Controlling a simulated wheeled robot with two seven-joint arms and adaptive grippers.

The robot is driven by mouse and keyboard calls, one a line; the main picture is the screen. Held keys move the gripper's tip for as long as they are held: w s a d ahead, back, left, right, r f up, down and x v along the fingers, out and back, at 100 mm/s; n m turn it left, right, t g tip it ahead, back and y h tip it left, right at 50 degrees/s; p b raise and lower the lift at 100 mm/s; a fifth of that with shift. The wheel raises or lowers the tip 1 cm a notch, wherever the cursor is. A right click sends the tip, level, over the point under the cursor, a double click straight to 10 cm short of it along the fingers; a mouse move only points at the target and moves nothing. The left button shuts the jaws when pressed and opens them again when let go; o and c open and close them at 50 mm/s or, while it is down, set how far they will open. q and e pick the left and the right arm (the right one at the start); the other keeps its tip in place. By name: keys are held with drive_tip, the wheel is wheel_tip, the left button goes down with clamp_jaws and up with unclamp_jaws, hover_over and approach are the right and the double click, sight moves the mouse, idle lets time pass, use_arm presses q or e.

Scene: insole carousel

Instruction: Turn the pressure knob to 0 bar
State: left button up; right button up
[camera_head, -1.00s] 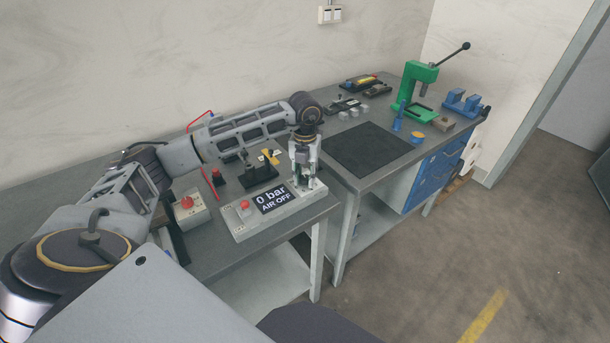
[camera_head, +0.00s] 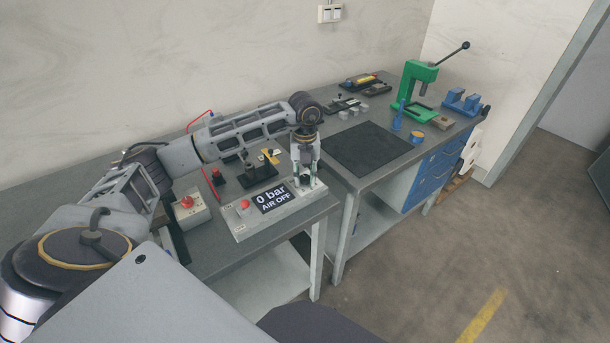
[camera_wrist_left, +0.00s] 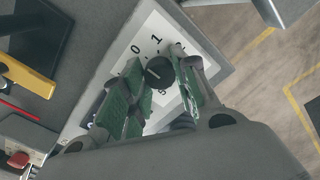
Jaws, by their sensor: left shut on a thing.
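The pressure knob (camera_wrist_left: 158,71) is a small round black knob with a pale line on its top. It stands on a white dial plate (camera_wrist_left: 150,32) where the figures 0 and 1 can be read. My left gripper (camera_head: 306,184) points down at the right end of the light grey control box (camera_head: 240,233) and is shut on the knob, with green-padded fingers on both sides of it. In the head view the fingers hide the knob. The box's black display (camera_head: 272,198) reads "0 bar AIR OFF". My right gripper is not in view.
A red button (camera_head: 244,205) sits on the box's left end. A second box with a red button (camera_head: 187,202) stands to its left. A black fixture with a yellow part (camera_head: 268,157) is behind. The right bench holds a black mat (camera_head: 370,149) and a green press (camera_head: 416,90).

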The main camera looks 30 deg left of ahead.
use_arm(q)
drive_tip(key=o, duration=1)
drive_tip(key=shift+r, duration=6)
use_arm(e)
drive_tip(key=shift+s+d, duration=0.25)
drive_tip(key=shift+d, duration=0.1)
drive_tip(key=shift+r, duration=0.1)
use_arm(q)
wheel_tip(320, 180, up, 10)
drive_tip(key=p, duration=1)
hover_over(305, 177)
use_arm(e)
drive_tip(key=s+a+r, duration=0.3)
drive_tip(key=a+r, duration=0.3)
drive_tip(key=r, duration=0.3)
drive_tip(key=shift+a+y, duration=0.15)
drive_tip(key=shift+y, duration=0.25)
